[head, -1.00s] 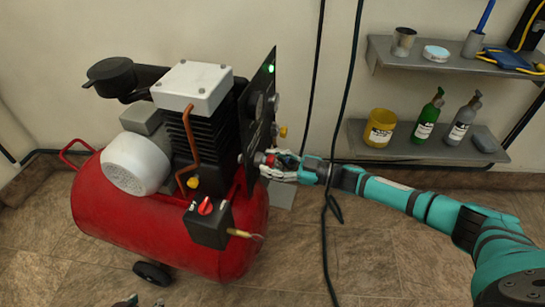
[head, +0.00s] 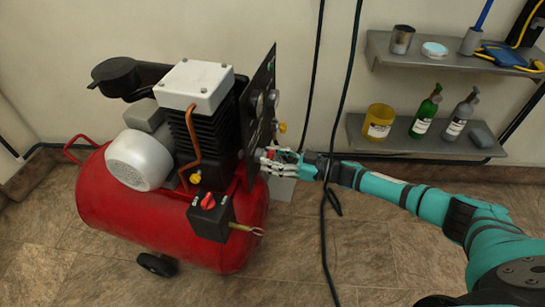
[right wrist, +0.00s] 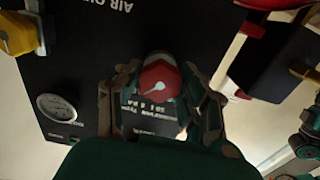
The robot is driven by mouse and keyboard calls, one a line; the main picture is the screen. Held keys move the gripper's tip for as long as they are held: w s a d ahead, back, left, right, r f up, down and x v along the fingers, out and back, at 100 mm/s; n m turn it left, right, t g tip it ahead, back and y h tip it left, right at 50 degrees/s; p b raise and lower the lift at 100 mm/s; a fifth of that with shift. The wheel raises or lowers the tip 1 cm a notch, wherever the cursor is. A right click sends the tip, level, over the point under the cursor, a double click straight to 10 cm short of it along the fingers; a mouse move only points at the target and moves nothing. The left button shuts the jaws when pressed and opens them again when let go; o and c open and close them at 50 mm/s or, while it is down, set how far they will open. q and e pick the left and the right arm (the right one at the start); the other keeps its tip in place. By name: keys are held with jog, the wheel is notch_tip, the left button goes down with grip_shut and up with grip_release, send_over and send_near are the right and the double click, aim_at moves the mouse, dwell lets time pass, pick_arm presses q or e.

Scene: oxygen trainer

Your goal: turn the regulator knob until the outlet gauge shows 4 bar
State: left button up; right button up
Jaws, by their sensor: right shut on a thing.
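The red regulator knob (right wrist: 158,80) with a white pointer sits on the black panel (right wrist: 90,80). My right gripper (right wrist: 162,100) has a finger on each side of the knob and is shut on it. In the head view the panel (head: 259,112) is nearly edge-on, and my right gripper (head: 275,160) reaches it from the right and largely hides the knob. A round white gauge (right wrist: 57,108) shows on the panel in the right wrist view, too small for a sure reading. The gauges in the head view (head: 272,98) are too oblique to read. My left gripper is not in view.
The red compressor tank (head: 150,225) stands left of the panel, with a black switch box (head: 209,219) and red switch at its front. A yellow valve (right wrist: 15,35) lies near the gauge. Dark hoses hang behind my right arm. Shelves (head: 430,147) hold bottles at right.

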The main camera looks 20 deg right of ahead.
jog(key=o, duration=1.2)
jog(key=shift+d, duration=0.1)
jog(key=v, duration=1.2)
